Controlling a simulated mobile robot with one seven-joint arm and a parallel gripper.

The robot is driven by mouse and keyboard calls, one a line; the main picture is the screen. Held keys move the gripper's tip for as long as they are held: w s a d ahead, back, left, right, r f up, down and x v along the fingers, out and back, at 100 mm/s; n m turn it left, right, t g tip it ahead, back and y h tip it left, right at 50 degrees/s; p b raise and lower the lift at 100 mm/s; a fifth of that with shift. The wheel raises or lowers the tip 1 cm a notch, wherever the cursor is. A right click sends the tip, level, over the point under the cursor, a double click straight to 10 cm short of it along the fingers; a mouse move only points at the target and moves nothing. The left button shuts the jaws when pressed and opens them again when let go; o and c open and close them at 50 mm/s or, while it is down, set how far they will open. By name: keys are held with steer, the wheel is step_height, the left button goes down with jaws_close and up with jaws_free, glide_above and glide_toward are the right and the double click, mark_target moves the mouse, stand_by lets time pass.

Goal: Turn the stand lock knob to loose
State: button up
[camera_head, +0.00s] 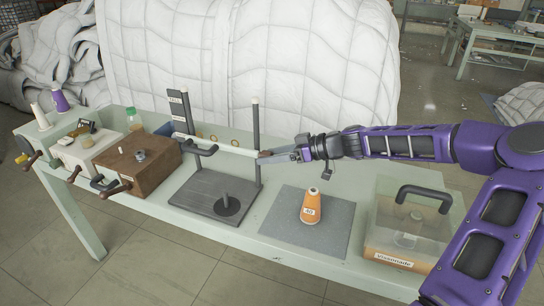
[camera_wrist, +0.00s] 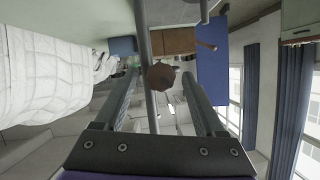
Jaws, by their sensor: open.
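In the head view a small brown bit (camera_head: 264,154) shows at the right post, mostly hidden by my fingers. My gripper (camera_head: 273,156) reaches in from the right, its tips at that post. It is open, with the knob between the two fingers in the wrist view (camera_wrist: 159,80); contact cannot be told.
An orange cone (camera_head: 311,208) stands on a grey mat (camera_head: 277,222). A clear-lidded box (camera_head: 390,243) with a black handle is at the right. A wooden box (camera_head: 140,165) with a crank is at the left. White duvet heaps (camera_head: 250,60) rise behind the table.

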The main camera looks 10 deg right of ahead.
steer(key=shift+c, duration=0.4)
jaws_close()
steer(key=shift+m, duration=0.3)
steer(key=shift+w+m+g+y+p, duration=0.15)
steer(key=shift+m+g+y+p, duration=0.55)
steer(key=shift+m, duration=0.3)
steer(key=m+y, duration=0.1)
steer(key=m, duration=0.2)
steer(key=m+y+p, duration=0.1)
steer(key=m+y, duration=0.1)
steer(key=m, duration=0.2)
steer(key=f+m+g+y+p, duration=0.1)
steer(key=m+y, duration=0.1)
steer(key=m, duration=0.2)
steer(key=shift+w+d, duration=0.15)
steer(key=shift+m, duration=0.4)
